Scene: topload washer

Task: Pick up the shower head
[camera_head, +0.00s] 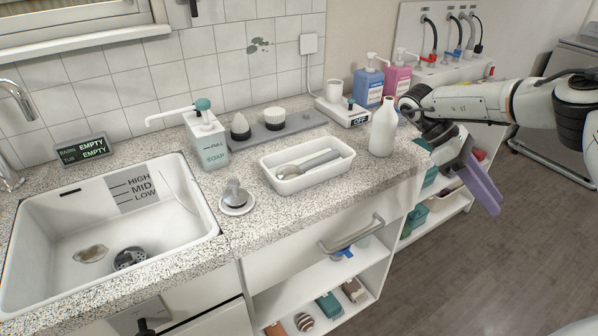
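A grey, metallic, elongated thing with a rounded head at its left end, which looks like the shower head (318,161), lies in a white rectangular tray (309,185) on the speckled counter. My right gripper (474,180) hangs beyond the counter's right end, well to the right of the tray and apart from it. A flat lavender piece shows at its tip; I cannot tell whether this is a finger or something held, nor how far the fingers are apart. My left gripper is not in view.
A white bottle (383,128) stands on the counter between the tray and my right arm.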

